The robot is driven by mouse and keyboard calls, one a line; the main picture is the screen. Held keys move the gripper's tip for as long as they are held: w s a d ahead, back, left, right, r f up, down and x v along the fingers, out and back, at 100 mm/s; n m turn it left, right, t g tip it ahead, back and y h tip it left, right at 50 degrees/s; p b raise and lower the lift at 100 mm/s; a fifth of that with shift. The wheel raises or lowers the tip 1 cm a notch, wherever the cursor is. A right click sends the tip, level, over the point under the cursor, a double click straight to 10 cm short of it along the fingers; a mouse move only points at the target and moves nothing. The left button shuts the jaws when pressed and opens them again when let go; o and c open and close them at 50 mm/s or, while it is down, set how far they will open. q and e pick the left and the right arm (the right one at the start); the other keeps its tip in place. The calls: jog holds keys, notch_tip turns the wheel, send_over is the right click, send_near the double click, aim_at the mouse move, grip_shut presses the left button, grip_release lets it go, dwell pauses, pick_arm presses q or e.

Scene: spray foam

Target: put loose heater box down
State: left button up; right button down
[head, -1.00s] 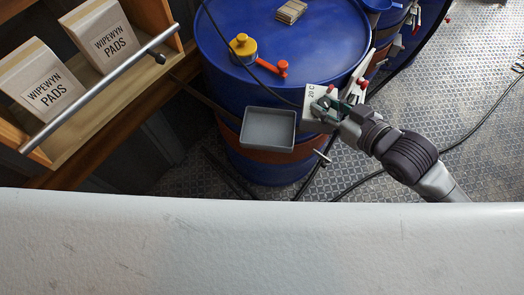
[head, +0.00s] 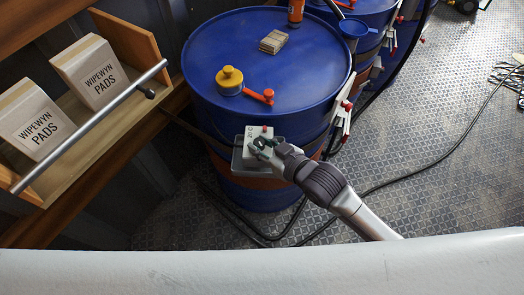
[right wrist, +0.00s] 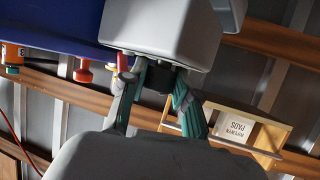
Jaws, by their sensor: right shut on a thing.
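The heater box (head: 257,133) is a pale grey box marked "20 C" with a red knob. My right gripper (head: 261,147) is shut on it. The box is in front of or over the grey tray (head: 237,165) on the side of the blue drum (head: 262,60); I cannot tell whether it touches the tray. In the right wrist view the green fingers of my right gripper (right wrist: 156,88) grip a dark part at the lower end of the box (right wrist: 158,25). My left gripper is not in view.
On the drum lid are a yellow cap (head: 229,81), a red-orange valve handle (head: 260,96) and a small stack of pads (head: 273,41). Black hoses lie on the floor.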

jog(key=shift+f, duration=1.7)
jog(key=shift+f, duration=0.1)
jog(key=c, duration=0.9)
grip_release()
jog(key=shift+f, duration=0.1)
jog(key=shift+o, duration=0.2)
jog(key=shift+s+d+r, duration=0.1)
jog(key=shift+r, duration=0.1)
jog(key=v, duration=1.2)
